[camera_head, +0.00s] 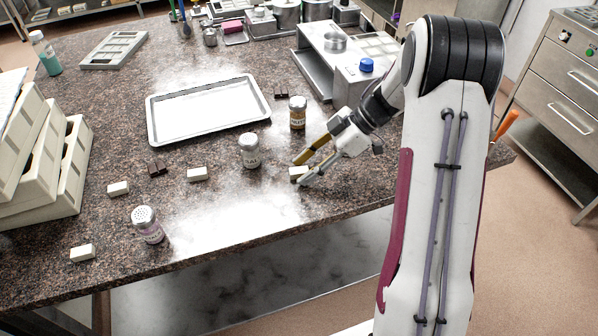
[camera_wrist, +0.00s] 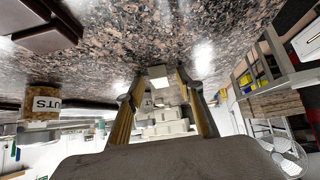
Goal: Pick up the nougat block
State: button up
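Several small cream-white blocks that look like nougat lie on the dark speckled worktop. One nougat block (camera_head: 297,171) lies near the front right of the worktop, at my fingertips. My gripper (camera_head: 300,174) reaches down and left to it, with one finger on either side. In the wrist view the same block (camera_wrist: 158,74) sits between the fingertips of my gripper (camera_wrist: 160,78), with a gap visible on both sides. My gripper is open. The block appears to rest on the worktop.
Other pale blocks lie left (camera_head: 197,174), farther left (camera_head: 118,188) and near the front edge (camera_head: 82,252). A nuts jar (camera_head: 298,113), a shaker jar (camera_head: 249,152) and a second shaker (camera_head: 147,225) stand nearby. A metal tray (camera_head: 152,131) lies behind; cream moulds (camera_head: 70,165) stack left.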

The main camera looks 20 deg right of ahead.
aim_at(306, 169)
dwell(0.3)
jog(key=c, duration=0.9)
jog(key=shift+r, duration=0.15)
jog(key=shift+r, duration=4.9)
